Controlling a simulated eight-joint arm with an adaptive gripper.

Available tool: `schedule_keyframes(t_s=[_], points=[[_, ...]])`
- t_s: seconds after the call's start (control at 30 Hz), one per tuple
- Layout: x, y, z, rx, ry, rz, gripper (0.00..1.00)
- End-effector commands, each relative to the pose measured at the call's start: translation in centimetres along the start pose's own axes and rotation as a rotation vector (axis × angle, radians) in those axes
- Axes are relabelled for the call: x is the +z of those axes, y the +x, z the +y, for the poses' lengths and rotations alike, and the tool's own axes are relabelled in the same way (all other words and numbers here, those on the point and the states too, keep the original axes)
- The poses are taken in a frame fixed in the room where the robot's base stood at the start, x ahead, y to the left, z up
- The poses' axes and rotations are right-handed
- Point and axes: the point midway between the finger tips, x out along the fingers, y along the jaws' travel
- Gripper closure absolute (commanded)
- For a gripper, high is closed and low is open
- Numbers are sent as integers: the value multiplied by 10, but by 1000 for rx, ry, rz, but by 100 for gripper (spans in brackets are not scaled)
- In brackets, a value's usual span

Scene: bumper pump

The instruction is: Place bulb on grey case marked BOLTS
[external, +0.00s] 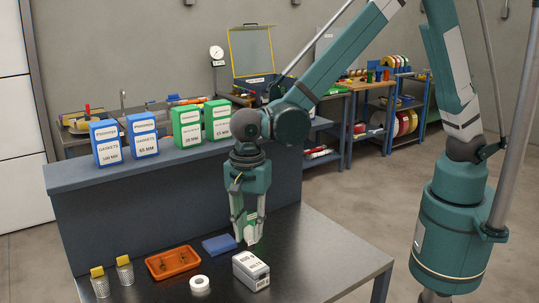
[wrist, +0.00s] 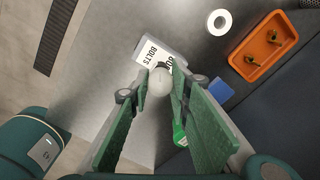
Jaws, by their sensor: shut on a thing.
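My gripper (external: 248,238) points down above the black table. In the wrist view its green fingers are closed on a round white bulb (wrist: 159,84), with the bulb's dark end towards the case. The bulb cannot be made out clearly in the external view. The grey case marked BOLTS (external: 251,271) stands on the table, just below and slightly in front of the fingertips. In the wrist view the case (wrist: 150,50), with its white label, lies just beyond the bulb. The bulb overlaps the case's edge in that view; I cannot tell the exact gap.
Two yellow-topped jars (external: 100,286) stand further left. Blue and green gasket boxes (external: 187,128) line the shelf behind.

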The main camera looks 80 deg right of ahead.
Motion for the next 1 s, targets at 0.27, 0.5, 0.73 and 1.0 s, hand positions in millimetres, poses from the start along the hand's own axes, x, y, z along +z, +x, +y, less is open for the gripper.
schedule_keyframes(t_s=[0.27,0.5,0.73,1.0], points=[[0,1,0,0,0,0,90],[0,10,0,0,0,0,90],[0,33,0,0,0,0,90],[0,43,0,0,0,0,90]])
